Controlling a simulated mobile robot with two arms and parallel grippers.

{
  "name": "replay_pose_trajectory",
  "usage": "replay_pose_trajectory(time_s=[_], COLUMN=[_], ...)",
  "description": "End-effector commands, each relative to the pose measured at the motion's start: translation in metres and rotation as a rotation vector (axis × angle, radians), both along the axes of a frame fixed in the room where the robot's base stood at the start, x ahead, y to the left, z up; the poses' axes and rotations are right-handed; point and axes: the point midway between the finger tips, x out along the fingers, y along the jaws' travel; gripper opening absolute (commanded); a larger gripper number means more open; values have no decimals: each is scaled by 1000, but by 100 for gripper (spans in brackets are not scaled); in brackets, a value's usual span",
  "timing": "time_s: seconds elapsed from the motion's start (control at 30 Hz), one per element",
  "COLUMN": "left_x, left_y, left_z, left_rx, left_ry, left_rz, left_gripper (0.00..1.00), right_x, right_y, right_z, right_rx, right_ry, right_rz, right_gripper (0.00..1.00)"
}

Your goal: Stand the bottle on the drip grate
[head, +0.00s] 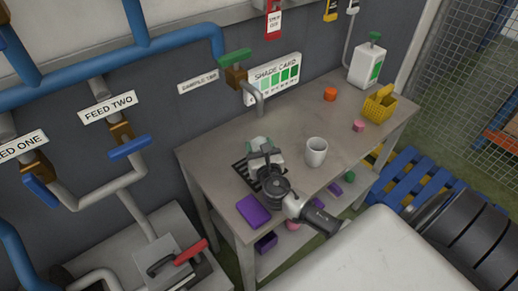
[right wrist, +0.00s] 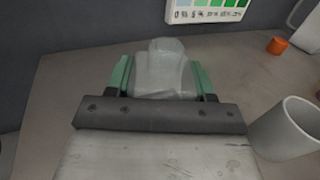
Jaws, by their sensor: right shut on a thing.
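My right gripper (head: 264,158) is over the worktable and shut on a pale, translucent bottle (right wrist: 162,68). In the right wrist view the bottle stands between the green-padded fingers of the gripper (right wrist: 160,85), and its lower part is hidden behind the gripper body. The black slatted drip grate (head: 240,172) lies on the table under and left of the gripper, partly covered by it. I cannot tell whether the bottle's base touches the grate. My left gripper is not in view.
A grey mug (head: 316,152) stands close right of the gripper. A purple block (head: 253,211) lies at the front left. The sample tap (head: 258,94) comes from the wall behind. A yellow basket (head: 379,105), white jug (head: 367,65), orange piece (head: 330,94) and pink piece (head: 358,126) are farther right.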

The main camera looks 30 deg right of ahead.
Motion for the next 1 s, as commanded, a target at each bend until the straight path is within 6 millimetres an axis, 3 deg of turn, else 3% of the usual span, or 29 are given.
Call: replay_pose_trajectory(time_s=[0.4,0.43,0.6,0.93,1.0], left_x=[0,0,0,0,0], left_y=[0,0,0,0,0], left_z=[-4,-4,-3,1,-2], left_rx=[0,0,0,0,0], left_ry=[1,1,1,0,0], left_rz=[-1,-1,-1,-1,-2], left_gripper=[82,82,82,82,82], right_x=[0,0,0,0,-8], right_y=[0,0,0,0,3], right_z=[-8,-8,-7,-2,-6], right_rx=[0,0,0,0,0], right_ry=[-1,0,0,-1,1], right_rz=[0,0,0,0,2], right_gripper=[29,54,78,78,78])
